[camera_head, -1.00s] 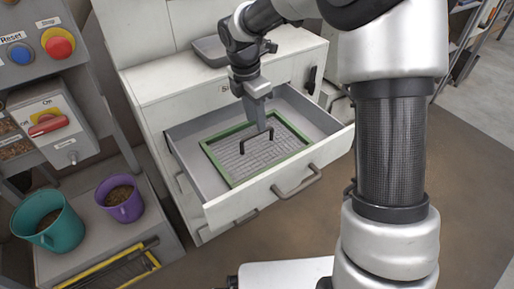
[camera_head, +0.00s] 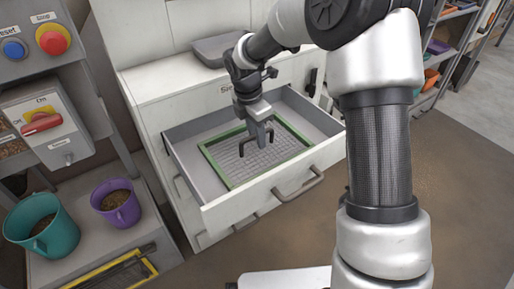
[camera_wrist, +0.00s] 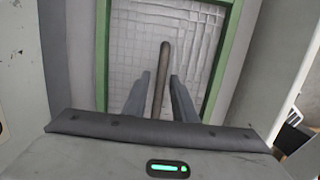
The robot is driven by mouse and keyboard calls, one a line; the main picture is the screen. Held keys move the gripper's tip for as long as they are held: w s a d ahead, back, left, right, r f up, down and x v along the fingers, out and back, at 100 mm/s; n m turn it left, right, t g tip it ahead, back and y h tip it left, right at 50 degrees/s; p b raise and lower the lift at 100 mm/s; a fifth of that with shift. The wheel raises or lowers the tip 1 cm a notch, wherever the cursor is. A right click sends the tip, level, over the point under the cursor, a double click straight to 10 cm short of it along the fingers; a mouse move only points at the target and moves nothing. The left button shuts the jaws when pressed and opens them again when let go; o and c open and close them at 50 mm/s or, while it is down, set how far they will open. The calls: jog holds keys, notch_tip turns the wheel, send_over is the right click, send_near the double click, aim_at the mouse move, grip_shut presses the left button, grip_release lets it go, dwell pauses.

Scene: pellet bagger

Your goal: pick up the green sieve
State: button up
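The green sieve (camera_head: 287,152) lies flat in an open drawer (camera_head: 188,170); it has a green frame, a pale mesh and a dark arched handle. The sieve also shows in the wrist view (camera_wrist: 232,50). My gripper (camera_head: 263,143) points down over the middle of the sieve, at the handle. In the wrist view my gripper's two fingers (camera_wrist: 160,95) stand apart, one on each side of the dark handle bar (camera_wrist: 163,62), with small gaps visible. The sieve rests on the drawer floor. The fingertips partly cover the handle in the head view.
A grey tray (camera_head: 218,48) sits on the white cabinet top (camera_head: 160,82). To the left are a teal cup (camera_head: 50,222), a purple cup (camera_head: 118,203) and a panel with a red button (camera_head: 53,39). The drawer's front wall and handle (camera_head: 298,184) face the open floor.

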grip_shut()
jog(key=shift+r, duration=0.15)
